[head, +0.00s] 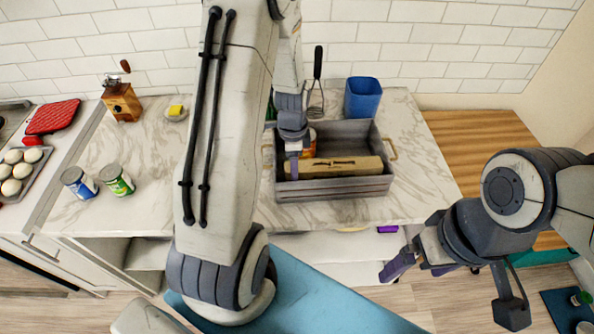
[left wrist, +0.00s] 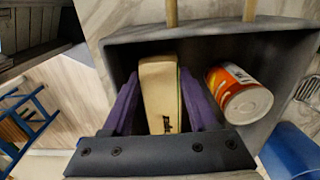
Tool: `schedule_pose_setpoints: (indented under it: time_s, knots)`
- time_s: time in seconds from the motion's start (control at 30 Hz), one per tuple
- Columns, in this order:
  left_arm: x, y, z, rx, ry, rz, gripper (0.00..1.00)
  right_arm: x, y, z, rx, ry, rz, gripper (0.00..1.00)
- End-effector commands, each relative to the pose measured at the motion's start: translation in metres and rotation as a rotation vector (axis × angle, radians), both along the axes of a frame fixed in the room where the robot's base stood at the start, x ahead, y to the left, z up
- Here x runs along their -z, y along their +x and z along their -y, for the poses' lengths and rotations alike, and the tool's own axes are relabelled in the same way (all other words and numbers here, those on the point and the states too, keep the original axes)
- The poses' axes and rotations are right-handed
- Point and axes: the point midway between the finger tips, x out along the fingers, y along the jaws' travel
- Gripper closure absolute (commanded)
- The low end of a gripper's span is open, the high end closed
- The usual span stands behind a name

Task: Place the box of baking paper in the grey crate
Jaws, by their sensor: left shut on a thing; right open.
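The grey crate (head: 330,187) stands on the marble counter in the middle of the head view. The long tan box of baking paper (head: 345,167) lies level inside the crate's walls, along its front side. My left gripper (head: 292,165) reaches down into the crate at the box's left end. In the left wrist view its purple fingers (left wrist: 160,105) are on both sides of the box (left wrist: 158,90), shut on it. Whether the box touches the crate floor cannot be told. My right gripper (head: 415,268) is open and empty, in front of the counter at the right.
An orange and white can (left wrist: 240,95) is in the crate beside the box. A blue container (head: 363,98) and a whisk (head: 317,85) stand behind the crate. Two cans (head: 117,180) stand on the left counter. The counter right of the crate is clear.

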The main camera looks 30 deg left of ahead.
Motion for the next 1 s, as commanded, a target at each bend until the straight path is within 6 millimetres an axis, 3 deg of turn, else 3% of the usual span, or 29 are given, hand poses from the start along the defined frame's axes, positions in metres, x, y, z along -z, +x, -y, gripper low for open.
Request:
schedule_pose_setpoints:
  time_s: [0.27, 0.63, 0.67, 0.7, 1.0]
  knots:
    - [0.036, -0.001, 0.0, -0.002, -0.001, -0.003, 1.0, -0.009, 0.0, 0.0, -0.001, 0.0, 0.0, 0.05]
    - [0.042, 0.0, 0.0, -0.001, 0.001, 0.001, 1.0, -0.006, 0.0, 0.0, -0.001, 0.0, 0.0, 0.05]
    - [0.042, 0.0, 0.0, -0.001, 0.0, 0.0, 0.37, -0.006, 0.0, 0.0, -0.001, 0.0, 0.0, 0.05]
    - [0.041, 0.0, 0.0, -0.001, 0.0, 0.0, 0.28, -0.007, 0.0, 0.0, -0.001, 0.0, 0.0, 0.05]
    - [0.04, 0.0, 0.0, 0.0, 0.0, 0.0, 0.28, -0.008, 0.0, 0.0, -0.001, 0.0, 0.0, 0.05]
